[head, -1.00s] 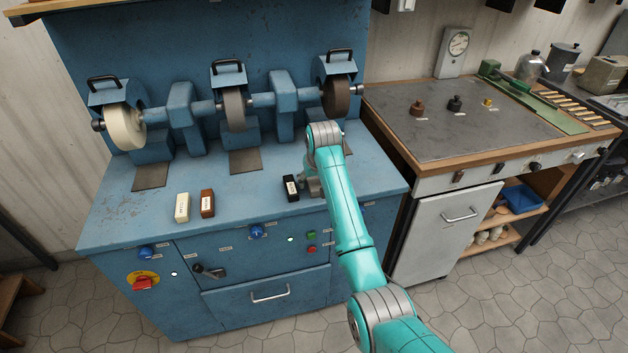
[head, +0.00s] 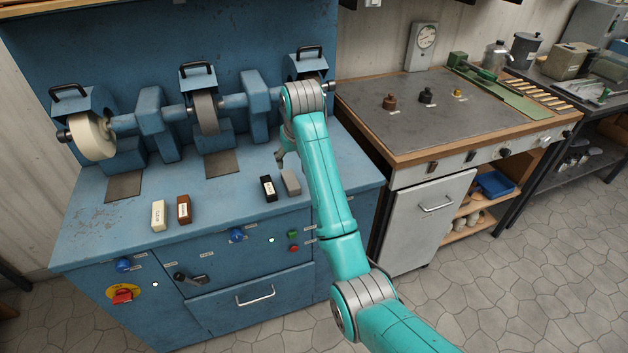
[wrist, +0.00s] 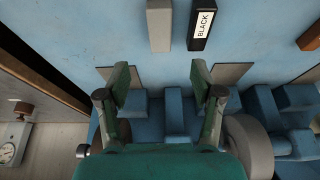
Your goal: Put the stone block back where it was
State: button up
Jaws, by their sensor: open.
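The stone block, a plain grey bar (head: 291,182), stands on the blue bench top just right of the black block (head: 268,188). In the wrist view the grey block (wrist: 159,25) is beside the block labelled BLACK (wrist: 203,25), with a narrow gap between them. My gripper (head: 281,160) is above and behind the grey block, partly hidden by my arm. In the wrist view its two fingers (wrist: 160,78) are spread, with nothing between them, and the grey block lies beyond the fingertips, apart from them.
A cream block (head: 158,215) and a brown block (head: 184,209) stand further left on the bench (head: 225,212). Grinding and polishing wheels (head: 206,113) on a blue machine line the back. A dark-topped worktable (head: 450,115) stands to the right.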

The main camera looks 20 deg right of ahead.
jog(key=shift+t, duration=0.6)
jog(key=s+f, duration=0.1)
jog(key=f, duration=0.3)
jog(key=s+f, duration=0.1)
jog(key=f, duration=0.3)
jog(key=s+f, duration=0.2)
jog(key=f, duration=0.2)
jog(key=shift+s+f, duration=0.1)
jog(key=shift+f, duration=0.05)
jog(key=s+f+t, duration=0.2)
jog(key=s+f, duration=1.1)
jog(key=f, duration=0.1)
jog(key=s+f+t, duration=0.1)
jog(key=s+f, duration=0.1)
jog(key=s, duration=0.7)
jog(key=s+f+t, duration=0.2)
jog(key=s, duration=0.7)
jog(key=s+r+t, duration=0.2)
jog(key=s+r, duration=0.7)
jog(key=s, duration=0.4)
jog(key=s+r+t, duration=0.2)
jog(key=s+r, duration=0.8)
jog(key=s, duration=0.3)
jog(key=shift+s+r, duration=0.25)
